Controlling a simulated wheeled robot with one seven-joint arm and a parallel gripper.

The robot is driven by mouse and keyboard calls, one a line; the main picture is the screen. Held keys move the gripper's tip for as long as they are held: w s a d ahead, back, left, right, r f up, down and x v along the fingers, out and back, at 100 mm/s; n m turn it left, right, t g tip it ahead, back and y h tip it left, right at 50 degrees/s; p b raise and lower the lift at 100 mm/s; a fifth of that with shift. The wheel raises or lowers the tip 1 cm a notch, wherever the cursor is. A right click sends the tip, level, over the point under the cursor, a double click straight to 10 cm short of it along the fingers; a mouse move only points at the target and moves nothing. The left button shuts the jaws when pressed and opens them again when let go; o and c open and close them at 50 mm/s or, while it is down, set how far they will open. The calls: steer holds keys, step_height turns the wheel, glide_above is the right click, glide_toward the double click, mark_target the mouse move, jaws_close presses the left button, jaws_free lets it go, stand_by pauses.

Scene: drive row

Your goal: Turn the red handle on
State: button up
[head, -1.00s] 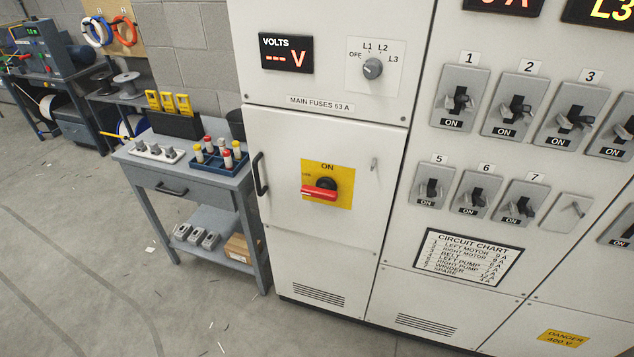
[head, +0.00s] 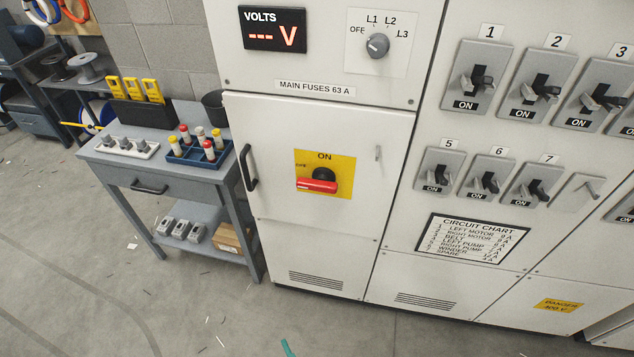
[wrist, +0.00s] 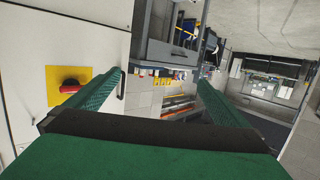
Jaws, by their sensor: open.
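The red handle (head: 317,187) sits on a yellow plate (head: 342,160) on the white cabinet door (head: 280,130). It lies sideways, its end to the left by the OFF mark, with ON printed above. In the wrist view the red handle (wrist: 70,87) is at the left, outside my fingers. My gripper (wrist: 160,78) is open and empty, its two green fingers wide apart and clear of the handle. In the head view only a small green piece, seemingly of my gripper, shows at the bottom edge, well below the handle.
A black door grip (head: 248,168) sticks out left of the handle. The voltage display (head: 273,28) shows dashes. A grey workbench (head: 165,185) with fuses stands left of the cabinet. Numbered switches (head: 478,82) fill the right panel. The floor before the cabinet is mostly clear.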

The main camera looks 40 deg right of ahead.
steer(key=w+d+r+m+h, duration=0.1)
steer(key=w+d+m+h, duration=0.15)
steer(key=w+d, duration=0.5)
steer(key=m+g+h, duration=0.4)
steer(key=m+h, duration=0.2)
steer(key=h, duration=0.3)
glide_toward(317, 186)
steer(key=x, duration=1.1)
steer(key=shift+w+a+f, duration=0.1)
steer(key=shift+w, duration=0.15)
steer(key=c, duration=1.3)
steer(key=shift+s, duration=0.1)
